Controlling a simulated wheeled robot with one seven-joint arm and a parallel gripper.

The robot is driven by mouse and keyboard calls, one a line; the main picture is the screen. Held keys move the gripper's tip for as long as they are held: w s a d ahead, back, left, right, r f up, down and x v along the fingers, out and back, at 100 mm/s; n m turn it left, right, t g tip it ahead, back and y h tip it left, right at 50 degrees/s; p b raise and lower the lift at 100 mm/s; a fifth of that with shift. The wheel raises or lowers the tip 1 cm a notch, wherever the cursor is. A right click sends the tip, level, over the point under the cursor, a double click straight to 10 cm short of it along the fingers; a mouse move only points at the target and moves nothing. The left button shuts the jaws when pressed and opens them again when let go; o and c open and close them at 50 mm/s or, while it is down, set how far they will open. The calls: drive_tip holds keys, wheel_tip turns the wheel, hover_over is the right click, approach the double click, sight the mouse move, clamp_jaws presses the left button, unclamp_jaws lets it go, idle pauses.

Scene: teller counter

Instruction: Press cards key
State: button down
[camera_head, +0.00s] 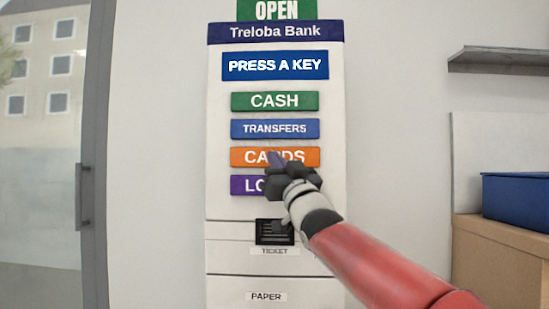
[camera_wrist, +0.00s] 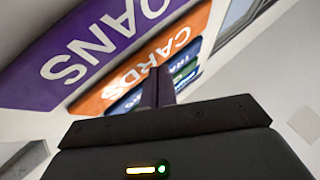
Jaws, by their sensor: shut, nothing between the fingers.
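The orange CARDS key (camera_head: 304,157) is on the front of the white Treloba Bank machine, below the blue TRANSFERS key (camera_head: 275,129) and above the purple key (camera_head: 240,185), whose label reads LOANS in the wrist view (camera_wrist: 105,40). My gripper (camera_head: 273,160) is shut and empty, its fingertips in front of the CARDS key and covering the middle of its label. In the wrist view the closed fingers (camera_wrist: 157,88) point at the orange CARDS key (camera_wrist: 125,80). I cannot tell whether the tips touch it. The screen (camera_head: 279,66) reads PRESS A KEY.
The green CASH key (camera_head: 275,101) is above TRANSFERS. A dark ticket slot (camera_head: 272,232) lies below the keys, with a PAPER label (camera_head: 266,297) lower down. A glass door (camera_head: 45,160) is at left. A shelf (camera_head: 500,60) and a blue box (camera_head: 515,200) are at right.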

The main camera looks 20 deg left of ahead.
drive_tip(key=shift+w+a+p, duration=0.1)
drive_tip(key=shift+w+p, duration=0.25)
drive_tip(key=shift+w, duration=0.1)
idle(0.4)
drive_tip(key=shift+s, duration=0.1)
drive_tip(key=shift+s+d+b, duration=0.2)
drive_tip(key=shift+s+b, duration=0.55)
drive_tip(key=shift+s+d+b, duration=0.2)
drive_tip(key=shift+s+b, duration=0.35)
drive_tip(key=shift+s, duration=0.25)
drive_tip(key=shift+s+d+b, duration=0.2)
drive_tip(key=shift+s+b, duration=0.4)
drive_tip(key=shift+s, duration=0.25)
drive_tip(key=shift+s+d+b, duration=0.2)
drive_tip(key=shift+s+b, duration=0.35)
drive_tip(key=shift+s, duration=0.25)
drive_tip(key=shift+f, duration=0.1)
